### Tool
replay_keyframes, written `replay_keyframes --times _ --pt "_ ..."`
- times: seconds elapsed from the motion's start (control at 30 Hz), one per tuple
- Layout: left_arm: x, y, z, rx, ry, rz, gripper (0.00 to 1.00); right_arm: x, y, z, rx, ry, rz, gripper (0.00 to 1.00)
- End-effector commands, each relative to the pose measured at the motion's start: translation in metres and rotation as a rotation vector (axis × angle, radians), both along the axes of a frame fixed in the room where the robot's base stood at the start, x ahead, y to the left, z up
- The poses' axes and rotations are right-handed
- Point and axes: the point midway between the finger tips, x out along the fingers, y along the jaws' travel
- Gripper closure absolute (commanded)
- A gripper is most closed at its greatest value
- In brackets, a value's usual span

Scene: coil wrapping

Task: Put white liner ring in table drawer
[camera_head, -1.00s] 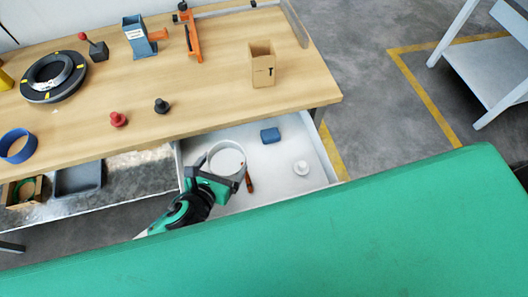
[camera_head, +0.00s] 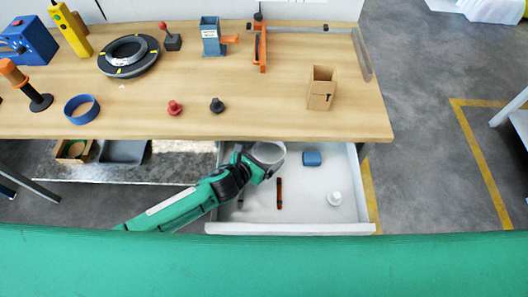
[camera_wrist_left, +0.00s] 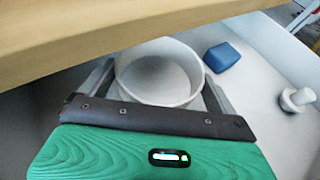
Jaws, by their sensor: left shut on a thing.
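The white liner ring (camera_head: 269,153) is in the open table drawer (camera_head: 300,228), at its left part near the table edge. In the left wrist view the ring (camera_wrist_left: 160,75) sits between the two fingers, open side up, just below the table's edge. I cannot tell whether its underside touches the drawer floor. My right gripper is not in view.
The drawer also holds a blue block (camera_head: 312,158), a brown-handled tool (camera_head: 280,193) and a white spool-like piece (camera_head: 334,198). The tabletop (camera_head: 190,125) overhangs the drawer's back.

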Motion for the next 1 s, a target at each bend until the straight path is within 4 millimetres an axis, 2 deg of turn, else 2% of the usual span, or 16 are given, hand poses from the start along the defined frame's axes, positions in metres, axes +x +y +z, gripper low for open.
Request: replay_keyframes --times 0.2,0.6,0.63,1.0 --pt "0.015 0.000 -0.014 0.000 0.000 0.000 0.29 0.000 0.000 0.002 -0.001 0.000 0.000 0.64" --pt "0.016 0.000 -0.020 0.001 -0.001 0.000 0.29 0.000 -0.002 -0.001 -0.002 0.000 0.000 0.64" --pt "0.016 0.000 -0.018 0.001 -0.001 0.000 0.01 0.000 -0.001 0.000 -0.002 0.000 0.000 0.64" --pt "0.012 0.003 -0.014 0.001 0.000 0.000 0.00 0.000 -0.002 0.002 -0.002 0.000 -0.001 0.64"
